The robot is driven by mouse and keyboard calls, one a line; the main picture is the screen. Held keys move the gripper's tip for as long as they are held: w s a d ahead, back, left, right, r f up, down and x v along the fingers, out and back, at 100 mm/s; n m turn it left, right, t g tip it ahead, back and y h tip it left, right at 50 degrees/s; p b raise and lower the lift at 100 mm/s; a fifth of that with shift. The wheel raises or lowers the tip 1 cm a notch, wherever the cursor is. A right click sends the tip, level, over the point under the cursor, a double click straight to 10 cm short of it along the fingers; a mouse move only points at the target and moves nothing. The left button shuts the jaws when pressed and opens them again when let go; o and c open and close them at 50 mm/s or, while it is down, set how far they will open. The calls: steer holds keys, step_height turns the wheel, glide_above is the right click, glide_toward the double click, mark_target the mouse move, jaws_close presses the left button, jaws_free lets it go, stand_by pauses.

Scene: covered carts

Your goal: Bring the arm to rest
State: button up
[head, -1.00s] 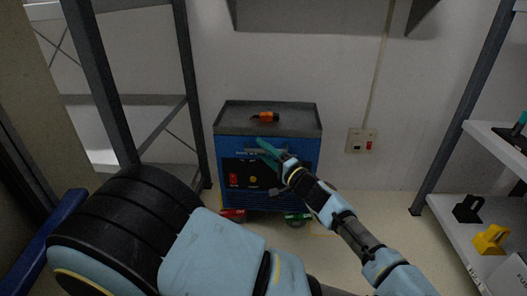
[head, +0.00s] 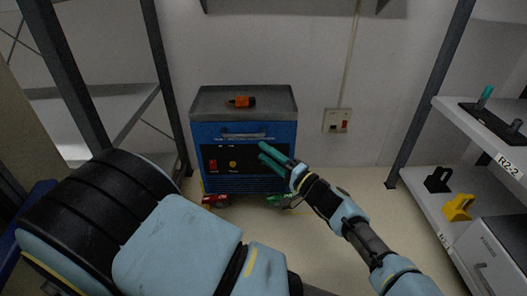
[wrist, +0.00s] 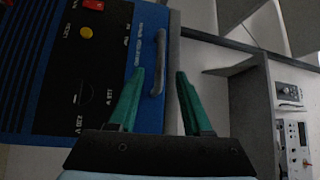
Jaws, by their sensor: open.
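My gripper (head: 268,156) is open, with green fingers, in front of the right part of a blue cart's front in the head view. Nothing shows between the fingers. The blue cart (head: 222,185) has a grey top tray, a black panel with a red switch and a yellow knob, and a handle. In the wrist view, my gripper (wrist: 158,95) has its fingers apart, and the cart's handle (wrist: 158,62) lies just beyond the fingertips. I cannot tell if they touch. An orange and black tool (head: 241,102) lies on the cart's top.
A shelf unit (head: 478,190) at the right holds a black item (head: 438,180) and a yellow item (head: 458,207), with a white cabinet (head: 490,255) beside them. Another rack (head: 165,90) stands left. A wall socket (head: 337,120) is behind. Floor right of the cart is clear.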

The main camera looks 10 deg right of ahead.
steer(key=s+a+f+n+g+h, duration=0.1)
steer(key=s+a+f+n+g, duration=0.25)
steer(key=a+g, duration=0.5)
steer(key=s+a+f+n+g+h, duration=0.25)
steer(key=s+a+g, duration=0.25)
steer(key=a+g, duration=0.35)
steer(key=w+a+r+n+t+h+p, duration=0.1)
steer(key=r+h+p, duration=0.3)
steer(key=r+p, duration=1.4)
steer(key=w+a+r+n+t+h+p, duration=0.1)
steer(key=r+h+p, duration=0.3)
steer(key=r+p, duration=1.5)
step_height(320, 180, up, 20)
steer(key=shift+w+a+f+t, duration=0.1)
steer(key=shift+w+a+t, duration=0.2)
steer(key=shift+w+a, duration=0.25)
